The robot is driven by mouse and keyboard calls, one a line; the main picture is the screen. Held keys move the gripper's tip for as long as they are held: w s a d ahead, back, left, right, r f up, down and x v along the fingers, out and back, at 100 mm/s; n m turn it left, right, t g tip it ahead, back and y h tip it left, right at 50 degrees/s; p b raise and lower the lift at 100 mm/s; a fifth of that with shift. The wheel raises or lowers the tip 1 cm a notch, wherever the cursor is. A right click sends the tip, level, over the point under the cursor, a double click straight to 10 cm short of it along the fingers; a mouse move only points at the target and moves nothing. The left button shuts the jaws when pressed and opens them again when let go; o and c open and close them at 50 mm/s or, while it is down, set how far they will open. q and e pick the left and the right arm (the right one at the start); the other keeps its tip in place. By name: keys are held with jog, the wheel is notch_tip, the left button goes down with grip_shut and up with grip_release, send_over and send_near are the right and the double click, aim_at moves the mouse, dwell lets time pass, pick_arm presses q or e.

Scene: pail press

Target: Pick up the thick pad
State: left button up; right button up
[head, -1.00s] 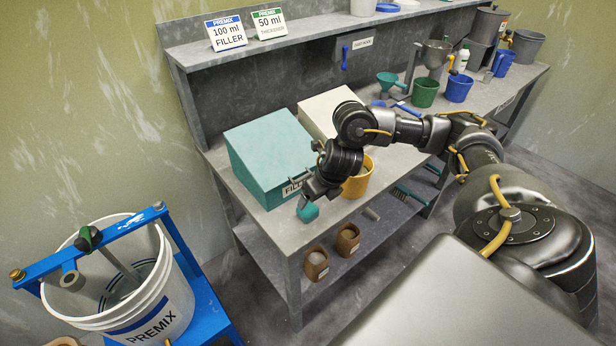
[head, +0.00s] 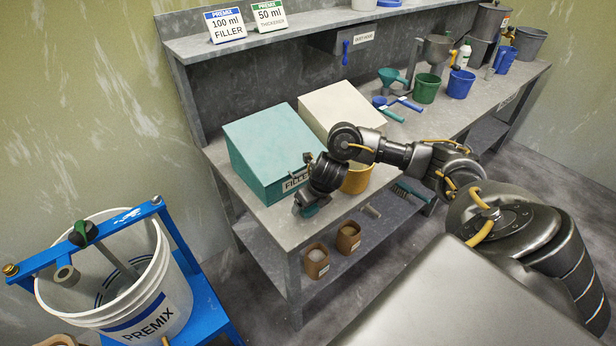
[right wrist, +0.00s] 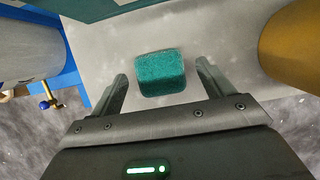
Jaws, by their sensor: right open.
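The thick pad, a teal block with a rough surface (right wrist: 160,76), lies on the grey bench near its front edge. In the right wrist view it sits between the two fingers of my right gripper (right wrist: 161,70), with a gap on each side. The gripper is open and is not holding it. In the head view my right gripper (head: 308,203) is at the bench edge, in front of the teal bin, and covers most of the pad. A sliver of teal (head: 311,211) shows beneath it. My left gripper is not in view.
The teal filler bin (head: 265,145) stands just behind, and a yellow pail (head: 357,178) stands close to the right, partly behind my arm. Two brown pots (head: 317,262) are on the lower shelf. The white premix pail (head: 120,290) in a blue frame is at left.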

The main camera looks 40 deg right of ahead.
jog(key=shift+x, duration=0.95)
jog(key=shift+r, duration=0.1)
jog(key=c, duration=1.1)
